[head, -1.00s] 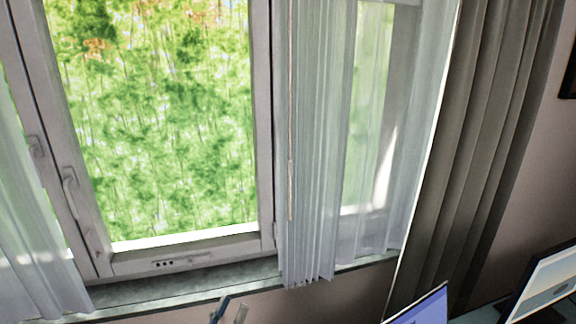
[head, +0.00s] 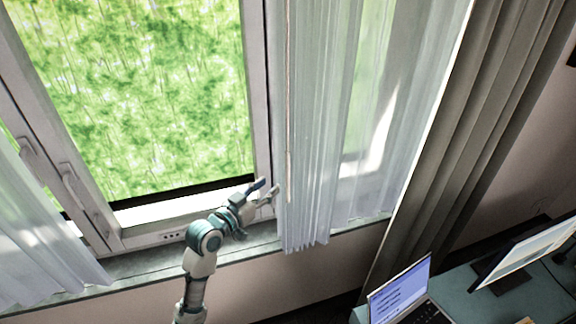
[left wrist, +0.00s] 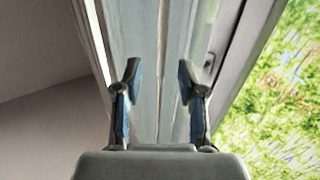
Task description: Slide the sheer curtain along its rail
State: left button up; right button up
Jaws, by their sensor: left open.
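A white, pleated sheer curtain (head: 318,130) hangs at the right side of the window, with a thin pale wand (head: 289,120) down its left edge. My left gripper (head: 269,188) is open, beside the curtain's left edge near its lower part, in front of the window frame. In the left wrist view the open fingers (left wrist: 158,72) point at the curtain (left wrist: 140,45) and the wand (left wrist: 162,45), which appear in the gap between them. I cannot tell whether they touch the cloth. The rail is out of view. My right gripper is not in view.
Another sheer curtain (head: 38,240) hangs at the left. The window frame (head: 262,90) and sill (head: 145,268) lie behind my left arm. A grey-brown drape (head: 455,130) hangs at the right. A laptop (head: 400,287) and monitor (head: 528,255) stand on a desk at lower right.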

aim_at(289, 169)
pick_arm(q)
jog(key=p+x, duration=0.1)
jog(key=x, duration=0.9)
jog(key=shift+w+a+p, duration=0.2)
jog(key=shift+p, duration=0.15)
jog(key=shift+d, duration=0.1)
jog(key=shift+d, duration=0.1)
jog(key=shift+c, duration=0.6)
jog(key=shift+d, duration=0.1)
grip_shut()
jog(key=shift+f, duration=0.1)
